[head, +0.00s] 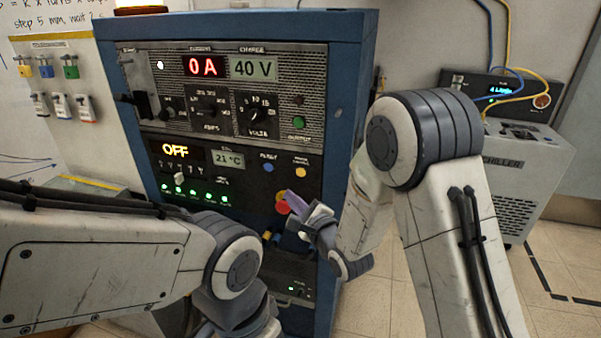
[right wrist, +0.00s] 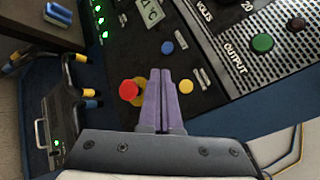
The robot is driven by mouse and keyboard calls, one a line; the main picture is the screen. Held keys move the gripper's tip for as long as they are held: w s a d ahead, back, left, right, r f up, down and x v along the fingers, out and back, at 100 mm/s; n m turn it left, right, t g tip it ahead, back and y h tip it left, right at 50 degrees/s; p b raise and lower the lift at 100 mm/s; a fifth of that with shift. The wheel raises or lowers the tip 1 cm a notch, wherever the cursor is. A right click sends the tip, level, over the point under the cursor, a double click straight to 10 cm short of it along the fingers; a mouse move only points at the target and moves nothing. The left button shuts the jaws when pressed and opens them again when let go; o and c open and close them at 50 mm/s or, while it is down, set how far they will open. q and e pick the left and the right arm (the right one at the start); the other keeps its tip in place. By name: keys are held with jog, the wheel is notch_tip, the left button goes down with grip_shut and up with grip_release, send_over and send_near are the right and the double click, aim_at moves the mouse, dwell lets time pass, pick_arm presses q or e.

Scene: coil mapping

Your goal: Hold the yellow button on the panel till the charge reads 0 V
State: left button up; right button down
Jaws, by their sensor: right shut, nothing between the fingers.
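The yellow button (head: 298,172) is on the dark lower panel of the blue cabinet, right of a blue button (head: 268,168). The charge display (head: 254,68) reads 40 V. My right gripper (head: 289,196) is shut and empty, below the yellow button, with its fingers toward the panel. In the right wrist view, its purple fingertips (right wrist: 162,76) appear between the red knob (right wrist: 129,90) and the yellow button (right wrist: 186,86). They look apart from the yellow button sideways; whether they touch the panel I cannot tell. My left arm enters at left, its gripper out of sight.
The current display (head: 203,66) reads 0 A and another display (head: 176,149) reads OFF. A green button (head: 299,123) is on the upper panel. A grey chiller (head: 517,160) stands at right. Cables with yellow and blue ends (right wrist: 84,75) hang near the panel.

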aim_at(301, 172)
jog(key=w, duration=0.2)
jog(key=w+d, duration=0.1)
jog(key=w, duration=0.1)
jog(key=w+d, duration=0.1)
jog(key=w, duration=0.2)
jog(key=shift+d+p, duration=0.15)
jog(key=shift+p, duration=0.2)
dwell(1.7)
jog(key=shift+w+d, duration=0.15)
jog(key=shift+w, duration=0.15)
